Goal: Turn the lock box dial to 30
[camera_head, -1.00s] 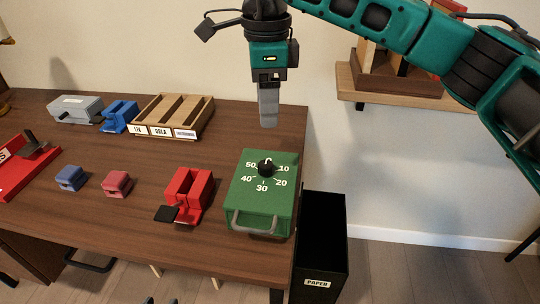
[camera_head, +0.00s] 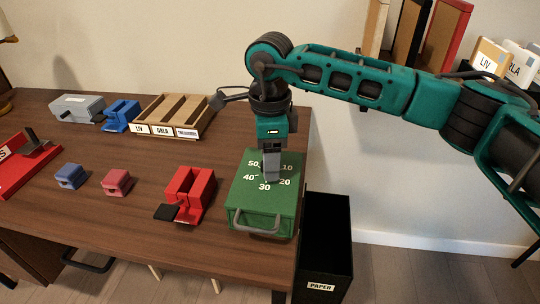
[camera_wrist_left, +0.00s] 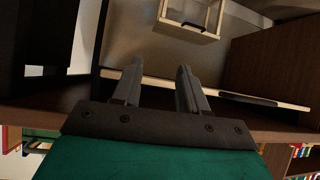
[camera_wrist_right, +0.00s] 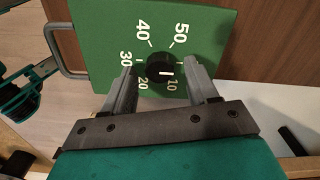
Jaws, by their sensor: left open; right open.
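The green lock box (camera_head: 243,190) stands at the table's right front corner, with its wire handle (camera_head: 254,223) facing front. My right gripper (camera_head: 271,180) points down over the middle of its top and hides the dial in the head view. In the right wrist view the black dial (camera_wrist_right: 160,66) sits between the open fingers of the right gripper (camera_wrist_right: 162,76), with a gap on each side. A short white mark shows on the dial; its exact reading is unclear. The 30 (camera_wrist_right: 126,60) is on the left. My left gripper (camera_wrist_left: 157,72) is open and empty, seen only in its wrist view.
A red hole punch (camera_head: 188,193) stands left of the box. Pink (camera_head: 116,182) and blue (camera_head: 70,177) blocks lie farther left. A wooden sorter (camera_head: 172,112) is behind. A black paper bin (camera_head: 325,240) stands beyond the table's right edge.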

